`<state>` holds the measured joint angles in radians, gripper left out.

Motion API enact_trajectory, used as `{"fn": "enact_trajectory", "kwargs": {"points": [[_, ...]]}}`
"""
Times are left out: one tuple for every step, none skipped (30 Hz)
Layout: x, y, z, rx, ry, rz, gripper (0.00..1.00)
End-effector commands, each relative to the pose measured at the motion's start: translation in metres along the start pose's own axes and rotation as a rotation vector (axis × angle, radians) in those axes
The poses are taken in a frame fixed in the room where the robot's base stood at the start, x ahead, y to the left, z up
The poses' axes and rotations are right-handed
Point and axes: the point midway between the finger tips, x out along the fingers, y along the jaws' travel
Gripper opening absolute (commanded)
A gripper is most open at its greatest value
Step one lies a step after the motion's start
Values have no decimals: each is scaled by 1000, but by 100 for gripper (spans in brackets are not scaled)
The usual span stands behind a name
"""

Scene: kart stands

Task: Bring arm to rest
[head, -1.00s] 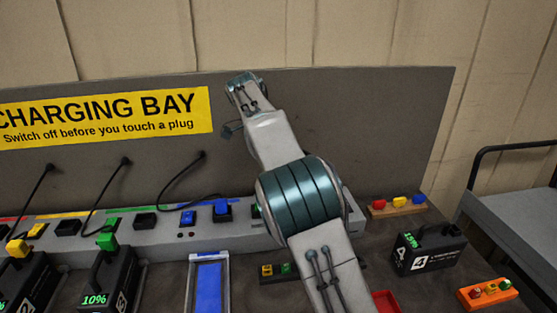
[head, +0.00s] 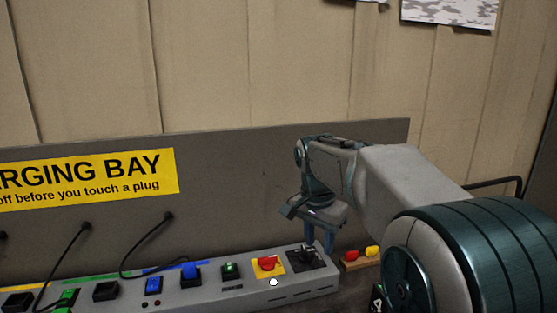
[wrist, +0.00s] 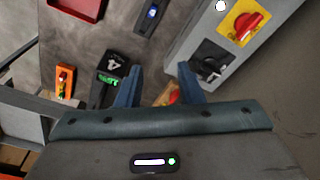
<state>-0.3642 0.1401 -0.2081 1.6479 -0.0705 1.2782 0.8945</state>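My gripper (head: 318,240) hangs fingers down at the right end of the grey charging console in the head view, in front of the backboard. In the wrist view its two blue fingers (wrist: 160,70) stand apart with nothing held between them. Beyond the fingertips lie the bench and the console's end, with a black rotary knob (wrist: 211,58) to the right. My arm reaches in from the right side of the head view, bent at the wrist.
The console (head: 215,290) carries a red knob on a yellow plate (head: 267,264) and several switches. A wooden block with red and yellow buttons (head: 360,258) sits right of the gripper. Battery 4 (wrist: 110,75) and an orange block (wrist: 65,82) stand on the bench.

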Motion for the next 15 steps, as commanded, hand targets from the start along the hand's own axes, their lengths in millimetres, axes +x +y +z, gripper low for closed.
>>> {"fn": "enact_trajectory", "kwargs": {"points": [[0, 16, 5, -35, -4, -16, 34], [1, 23, 8, -59, -5, -25, 34], [2, 33, 13, -92, -7, -35, 34], [3, 41, 16, -116, -6, -44, 34], [4, 48, 20, -141, -6, -52, 34], [6, 58, 25, -174, -3, -64, 34], [8, 65, 30, -199, -3, -71, 34], [9, 72, 34, -224, 0, -79, 34], [12, 81, 40, -258, 4, -88, 34], [14, 88, 45, -283, 9, -95, 34], [16, 95, 50, -307, 13, -101, 34], [19, 104, 56, -340, 20, -108, 34], [22, 111, 61, -365, 24, -113, 34], [24, 117, 67, -390, 31, -118, 34], [29, 126, 74, -423, 38, -123, 34]]}}
